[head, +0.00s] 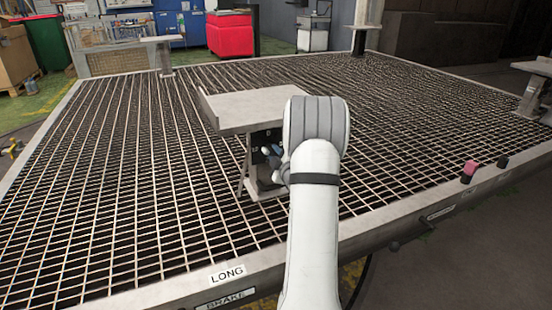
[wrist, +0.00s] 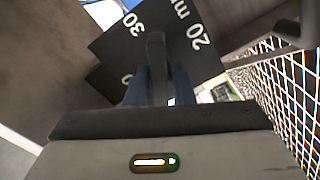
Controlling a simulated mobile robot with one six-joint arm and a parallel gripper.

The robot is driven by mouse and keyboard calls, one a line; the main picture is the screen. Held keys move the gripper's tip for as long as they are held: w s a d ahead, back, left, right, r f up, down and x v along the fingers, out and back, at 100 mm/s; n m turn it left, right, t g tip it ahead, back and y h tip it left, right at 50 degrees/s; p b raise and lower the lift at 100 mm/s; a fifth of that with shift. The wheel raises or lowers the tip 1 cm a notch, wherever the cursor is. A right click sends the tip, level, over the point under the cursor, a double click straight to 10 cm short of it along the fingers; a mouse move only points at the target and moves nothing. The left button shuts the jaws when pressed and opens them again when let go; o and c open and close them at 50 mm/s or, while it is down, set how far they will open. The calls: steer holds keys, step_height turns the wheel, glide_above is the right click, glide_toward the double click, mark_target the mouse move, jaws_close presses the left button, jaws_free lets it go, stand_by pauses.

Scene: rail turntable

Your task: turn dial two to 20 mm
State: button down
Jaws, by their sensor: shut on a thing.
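The dial plate (wrist: 110,45) is black with white marks "30" and "20 mm" at the top of the wrist view. Another mark at its lower left is partly hidden. My gripper (wrist: 156,88) is shut on the dial's dark grey handle (wrist: 156,50), with one blue-grey finger on each side. The handle's far end lies between "30" and "20 mm" in the picture. In the head view, the dark dial panel (head: 266,137) is on the stand under a grey top plate, and my gripper (head: 272,157) is at it, partly hidden by my arm. I cannot read a dial number.
The grey stand top (head: 250,105) overhangs the dial panel. A wide grating deck (head: 130,170) surrounds the stand, with a metal rim labelled "LONG" and "BRAKE" at the front. A pink-topped knob (head: 468,170) is on the right rim. The deck left of the stand is clear.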

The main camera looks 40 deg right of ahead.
steer(key=n, duration=0.7)
steer(key=shift+n, duration=0.4)
steer(key=shift+c, duration=1)
jaws_free()
steer(key=v, duration=0.9)
steer(key=shift+c, duration=0.3)
